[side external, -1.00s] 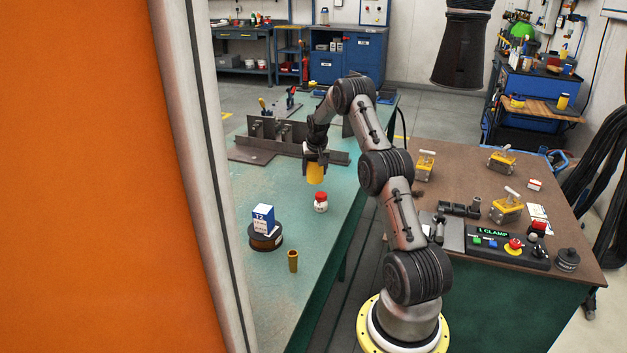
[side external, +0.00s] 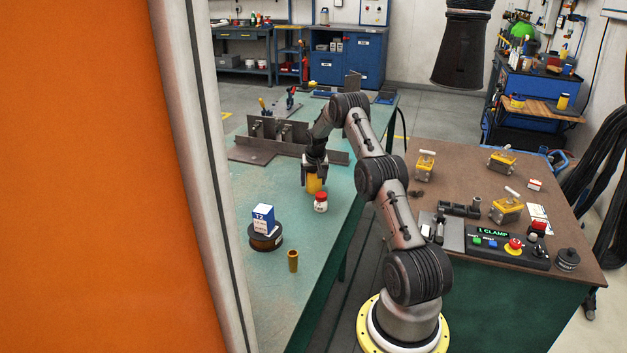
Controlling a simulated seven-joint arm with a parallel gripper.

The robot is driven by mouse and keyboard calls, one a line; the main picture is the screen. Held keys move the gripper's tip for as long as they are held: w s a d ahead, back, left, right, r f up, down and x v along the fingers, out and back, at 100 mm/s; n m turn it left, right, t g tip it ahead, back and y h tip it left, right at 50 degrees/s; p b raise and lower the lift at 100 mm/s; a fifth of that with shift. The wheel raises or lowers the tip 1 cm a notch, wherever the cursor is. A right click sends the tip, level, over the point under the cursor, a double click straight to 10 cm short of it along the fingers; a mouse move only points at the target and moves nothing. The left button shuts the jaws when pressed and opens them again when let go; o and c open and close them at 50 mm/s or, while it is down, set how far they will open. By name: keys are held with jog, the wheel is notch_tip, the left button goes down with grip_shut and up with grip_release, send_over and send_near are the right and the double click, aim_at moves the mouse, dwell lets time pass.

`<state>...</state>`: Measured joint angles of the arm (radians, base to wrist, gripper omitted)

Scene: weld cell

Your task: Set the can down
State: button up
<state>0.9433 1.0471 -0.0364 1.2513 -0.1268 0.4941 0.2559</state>
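The yellow can (side external: 313,184) is upright between the fingers of my gripper (side external: 314,178), over the green table (side external: 290,215). The gripper points down and its fingers lie along both sides of the can. The can's lower end is at or very near the table top; I cannot tell whether it touches. The upper part of the can is hidden by the gripper.
A white jar with a red lid (side external: 321,202) stands close to the can's right. A blue and white box (side external: 263,219) sits on a dark spool (side external: 265,239), with a brass tube (side external: 293,261) nearby. Steel plates (side external: 285,140) stand behind.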

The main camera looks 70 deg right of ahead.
jog(key=shift+o, duration=1.3)
jog(key=v, duration=1.2)
jog(key=a+r+n+t, duration=0.1)
jog(key=a+r+n, duration=0.1)
jog(key=a+r, duration=0.6)
jog(key=a+r+n+y, duration=0.15)
jog(key=a+r, duration=0.25)
jog(key=a, duration=0.8)
jog(key=a+r+n+t, duration=0.1)
jog(key=a+r+n, duration=0.1)
jog(key=a+r, duration=0.6)
jog(key=s+a+f+n+t+y, duration=0.1)
jog(key=s+a+f+n, duration=0.3)
jog(key=s+a, duration=1.5)
jog(key=a+n+y, duration=0.1)
jog(key=a+n, duration=0.2)
jog(key=shift+t, duration=0.3)
